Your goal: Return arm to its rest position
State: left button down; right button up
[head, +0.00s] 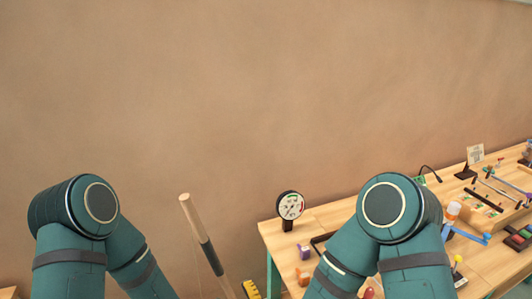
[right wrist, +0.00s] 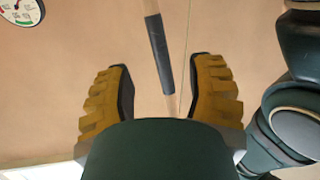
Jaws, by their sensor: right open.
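My right gripper (right wrist: 161,75) is open in the right wrist view, with its two yellow ribbed fingers spread wide and nothing clasped. A wooden stick with a dark band (right wrist: 157,48) shows in the gap between the fingers; I cannot tell how far beyond them it is. In the head view the stick (head: 196,222) stands tilted between my two teal arms, its lower end out of frame. A yellow ribbed piece, seemingly a finger of my right gripper, shows at the bottom edge there. My left arm is bent at the left; its gripper is out of view.
A wooden workbench (head: 325,215) runs along the wall at the right, partly behind my right arm. The wall above is bare.

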jog(key=d+f+m+g+h+b, duration=0.1)
jog(key=d+f+m+g+h, duration=0.4)
jog(key=d+f, duration=0.7)
jog(key=s+d+f+m+g, duration=0.5)
jog(key=s+d+f+g, duration=0.1)
jog(key=s+f, duration=0.1)
jog(key=shift+d+f+b, duration=0.4)
jog(key=shift+f+b, duration=0.05)
jog(key=shift+f, duration=0.05)
dwell(0.5)
